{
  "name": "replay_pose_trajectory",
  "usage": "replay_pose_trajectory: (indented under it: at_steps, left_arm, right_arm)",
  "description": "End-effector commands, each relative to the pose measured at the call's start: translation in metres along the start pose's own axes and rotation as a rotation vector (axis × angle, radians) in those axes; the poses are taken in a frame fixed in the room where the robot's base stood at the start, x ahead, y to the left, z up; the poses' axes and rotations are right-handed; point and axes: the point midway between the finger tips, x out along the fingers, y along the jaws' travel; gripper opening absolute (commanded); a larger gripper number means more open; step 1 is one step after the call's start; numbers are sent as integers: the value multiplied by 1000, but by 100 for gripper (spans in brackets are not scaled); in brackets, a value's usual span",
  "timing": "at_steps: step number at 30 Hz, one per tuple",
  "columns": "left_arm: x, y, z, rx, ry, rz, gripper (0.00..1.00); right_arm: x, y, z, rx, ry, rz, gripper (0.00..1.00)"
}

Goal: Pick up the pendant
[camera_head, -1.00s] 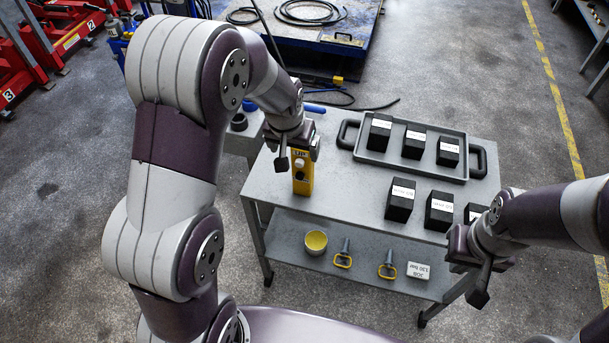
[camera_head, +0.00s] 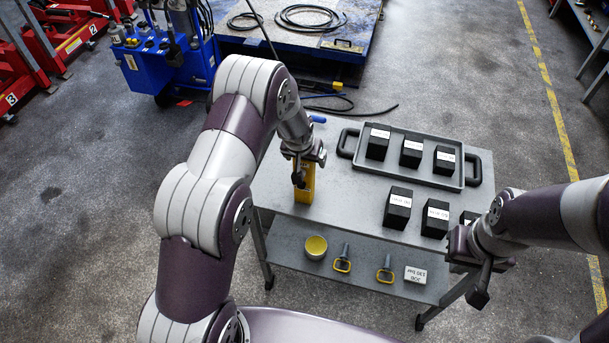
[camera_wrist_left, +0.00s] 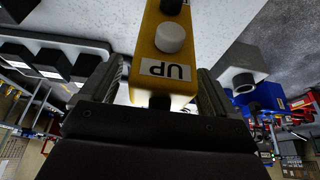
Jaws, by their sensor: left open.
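The pendant (camera_head: 304,193) is a yellow box at the left end of the grey trolley's top. In the left wrist view the pendant (camera_wrist_left: 160,68) shows a white button, a black button and an "UP" label. My left gripper (camera_head: 301,175) is at the pendant and hides part of it in the head view. In the left wrist view my left gripper (camera_wrist_left: 160,95) is open, with one finger on each side of the pendant's labelled end and gaps visible. My right gripper (camera_head: 478,280) hangs off the trolley's right front corner; its jaw opening is unclear.
A grey tray (camera_head: 350,150) with black labelled blocks stands at the trolley's back. More black blocks (camera_head: 398,208) stand in front of it. The lower shelf (camera_head: 290,238) holds a yellow cup (camera_head: 316,246), two yellow-handled tools and a white label block. A blue machine (camera_head: 165,65) stands behind left.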

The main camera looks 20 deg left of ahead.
Motion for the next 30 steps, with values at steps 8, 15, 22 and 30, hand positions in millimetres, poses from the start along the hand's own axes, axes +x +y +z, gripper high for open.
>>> replay_pose_trajectory:
  at_steps: [8, 15, 22, 30]
  left_arm:
    - [0, 0, 0, 0, -1, 0, 18]
    - [-1, 0, -1, 0, 1, 0, 0]
    - [-12, 0, -6, -1, 5, 0, 0]
    - [-52, 28, -15, 5, 5, 2, 0]
  right_arm:
    - [0, 0, 0, 0, 0, 0, 0]
    - [0, 0, 0, 0, 0, 0, 0]
    - [8, 0, 1, 0, 0, 0, 0]
    - [30, 0, 4, 0, 0, 0, 0]
